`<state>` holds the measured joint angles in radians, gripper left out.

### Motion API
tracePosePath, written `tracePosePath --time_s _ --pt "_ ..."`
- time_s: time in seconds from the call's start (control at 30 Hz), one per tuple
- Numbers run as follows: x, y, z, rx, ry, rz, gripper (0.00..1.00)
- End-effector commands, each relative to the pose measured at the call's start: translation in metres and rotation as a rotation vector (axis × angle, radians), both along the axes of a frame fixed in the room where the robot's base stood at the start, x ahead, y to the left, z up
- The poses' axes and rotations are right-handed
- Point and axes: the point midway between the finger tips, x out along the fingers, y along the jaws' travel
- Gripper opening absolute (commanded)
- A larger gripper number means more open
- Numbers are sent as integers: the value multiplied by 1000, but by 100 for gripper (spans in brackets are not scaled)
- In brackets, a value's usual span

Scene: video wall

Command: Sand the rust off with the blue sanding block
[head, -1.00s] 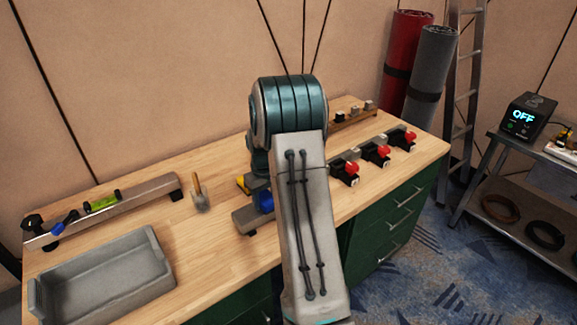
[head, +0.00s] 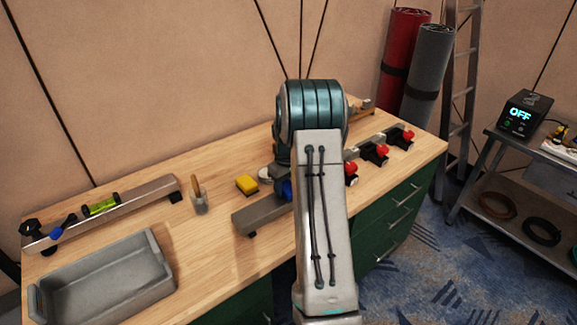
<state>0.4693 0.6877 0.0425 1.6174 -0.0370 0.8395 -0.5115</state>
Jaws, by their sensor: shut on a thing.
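A small part of the blue sanding block (head: 286,190) shows at the left edge of my arm. It is against or just above the grey metal bar (head: 258,214) near the bench's front edge; contact cannot be told. My gripper (head: 284,175) is mostly hidden behind my arm's link and is shut on the block; its fingertips are not clear. The bar's left end is bare and grey. Its right part is hidden behind my arm, and no rust can be made out on the part that shows.
A yellow block (head: 247,184) and a pale round thing (head: 266,173) lie behind the bar. A brush-like tool (head: 198,198), a rail with a green level (head: 102,206) and a grey tray (head: 105,279) are left. Red-knobbed clamps (head: 376,151) stand right.

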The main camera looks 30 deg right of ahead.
Motion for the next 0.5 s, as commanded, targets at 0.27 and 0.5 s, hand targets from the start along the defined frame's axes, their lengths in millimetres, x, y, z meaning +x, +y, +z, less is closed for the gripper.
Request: tracePosePath --time_s 0.27,0.5 --pt "2 3 40 -1 -3 5 26" --pt "3 6 62 -1 -3 9 26"
